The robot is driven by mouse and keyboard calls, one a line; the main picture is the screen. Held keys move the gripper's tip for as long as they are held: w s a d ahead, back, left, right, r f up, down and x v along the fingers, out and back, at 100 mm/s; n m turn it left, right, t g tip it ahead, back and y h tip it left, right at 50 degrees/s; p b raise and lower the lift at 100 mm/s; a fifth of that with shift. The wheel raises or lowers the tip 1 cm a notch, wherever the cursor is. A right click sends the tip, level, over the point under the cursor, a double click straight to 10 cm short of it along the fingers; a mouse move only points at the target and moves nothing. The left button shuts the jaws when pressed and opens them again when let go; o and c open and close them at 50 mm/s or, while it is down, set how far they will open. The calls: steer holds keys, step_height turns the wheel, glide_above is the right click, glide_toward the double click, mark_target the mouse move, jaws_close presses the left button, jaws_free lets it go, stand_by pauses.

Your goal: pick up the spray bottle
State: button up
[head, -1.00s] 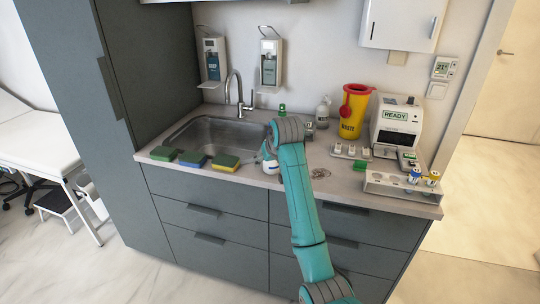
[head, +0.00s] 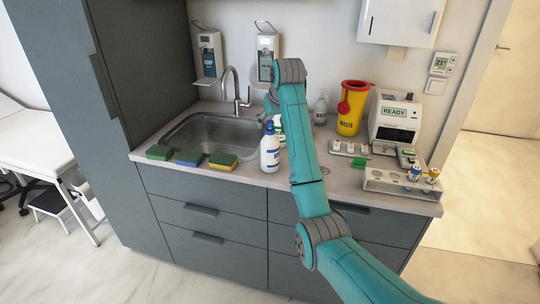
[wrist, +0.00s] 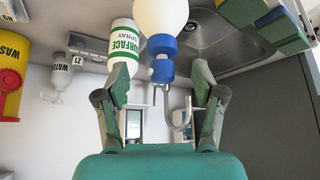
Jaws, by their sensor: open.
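A white bottle with a blue label (head: 270,152) stands upright near the counter's front edge, left of my arm. In the wrist view, where the scene is upside down, a white bottle with a blue collar (wrist: 160,45) lies between the lines of my fingers. A white bottle with a green "SURFACE SPRAY" label (wrist: 123,40) is beside it, partly behind the left finger. In the head view this green-labelled bottle (head: 279,128) is partly hidden behind the blue-labelled one.
Several sponges (head: 190,158) lie left of the bottles, before the sink (head: 213,132). A pump bottle (head: 320,111), yellow waste bin (head: 348,120), white device (head: 396,122) and tube rack (head: 390,184) stand to the right. A tap (head: 236,92) rises behind.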

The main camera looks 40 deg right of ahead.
mark_target(270, 149)
steer(key=shift+a+x, duration=0.2)
steer(key=shift+x, duration=2.55)
steer(key=shift+s+f, duration=0.15)
steer(key=shift+s, duration=0.05)
jaws_close()
